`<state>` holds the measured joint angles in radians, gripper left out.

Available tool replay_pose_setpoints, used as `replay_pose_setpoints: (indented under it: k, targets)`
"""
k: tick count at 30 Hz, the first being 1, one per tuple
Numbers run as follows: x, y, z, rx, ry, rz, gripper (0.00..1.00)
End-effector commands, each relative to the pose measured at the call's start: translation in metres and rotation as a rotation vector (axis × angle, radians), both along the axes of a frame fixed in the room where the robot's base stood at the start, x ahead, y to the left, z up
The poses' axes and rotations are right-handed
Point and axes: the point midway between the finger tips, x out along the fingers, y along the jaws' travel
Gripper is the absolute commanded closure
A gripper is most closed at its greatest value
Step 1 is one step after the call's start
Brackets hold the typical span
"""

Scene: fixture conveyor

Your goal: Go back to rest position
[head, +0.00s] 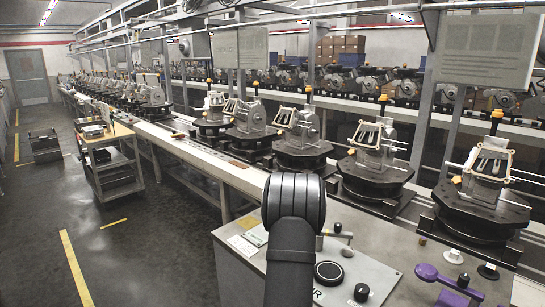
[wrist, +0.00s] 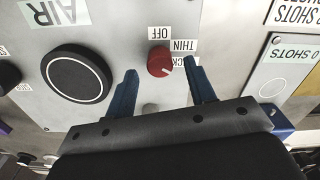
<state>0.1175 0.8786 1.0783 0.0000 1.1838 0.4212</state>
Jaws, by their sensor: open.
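My gripper (wrist: 160,68) is open and empty in the wrist view, its two blue fingers apart over a grey control panel (wrist: 215,60). A small red knob (wrist: 159,62) shows between the fingertips, and I see no finger touching it. Upside-down labels reading OFF and THIN stand beside the knob; another label is partly hidden by the right finger. In the head view my dark arm reaches over the control panel (head: 240,262) and hides my gripper and the red knob.
A large black round button (wrist: 76,80) lies left of the fingers.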

Motion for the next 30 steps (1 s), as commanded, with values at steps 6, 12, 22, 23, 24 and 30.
replay_pose_setpoints:
  k: [6,12,22,23,24,30]
  targets:
    - [0.000,0.000,-0.023,0.000,0.001,0.079,0.50]
    - [0.000,0.000,-0.023,0.000,0.001,0.245,0.50]
    - [0.000,0.000,-0.023,0.000,0.001,0.517,0.50]
    - [0.000,0.000,-0.023,0.000,0.001,0.542,0.50]
    - [0.000,0.000,-0.023,0.000,0.001,0.575,0.50]
    - [0.000,0.000,-0.023,0.000,0.001,0.738,0.50]
